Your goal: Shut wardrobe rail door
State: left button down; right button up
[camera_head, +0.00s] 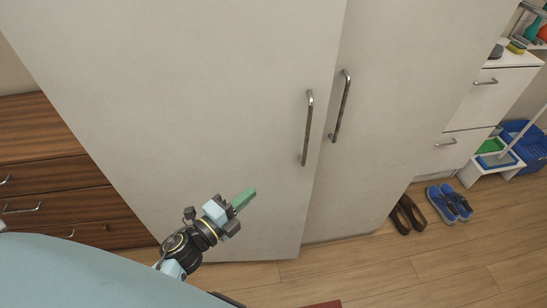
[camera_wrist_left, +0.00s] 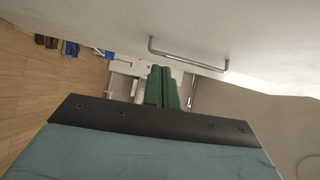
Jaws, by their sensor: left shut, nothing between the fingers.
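The pale wardrobe has two tall doors. The left door (camera_head: 210,100) stands slightly proud of the right door (camera_head: 395,110), with its lower corner nearer me, so it looks a little ajar. Each has an upright metal bar: the left handle (camera_head: 308,128) and the right handle (camera_head: 342,106). My left gripper (camera_head: 246,198) is shut and empty in front of the left door's lower part, below and left of its handle. In the left wrist view its green fingers (camera_wrist_left: 162,88) are together, with a handle (camera_wrist_left: 187,56) on the pale door surface beyond them. My right gripper is out of view.
A brown drawer chest (camera_head: 60,190) stands left of the wardrobe. White drawers (camera_head: 490,100) and a blue bin (camera_head: 528,142) stand beyond.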

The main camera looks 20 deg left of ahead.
pick_arm(q)
jog(key=shift+m, duration=0.3)
jog(key=x, duration=0.4)
jog(key=a+r+x, duration=0.1)
jog(key=x, duration=0.3)
jog(key=p+x, duration=0.1)
jog(key=x, duration=0.3)
jog(key=shift+w+a+r, duration=0.2)
jog(key=shift+w+a, duration=0.1)
jog(key=shift+w, duration=0.05)
jog(key=shift+w+a, duration=0.3)
jog(key=shift+w, duration=0.2)
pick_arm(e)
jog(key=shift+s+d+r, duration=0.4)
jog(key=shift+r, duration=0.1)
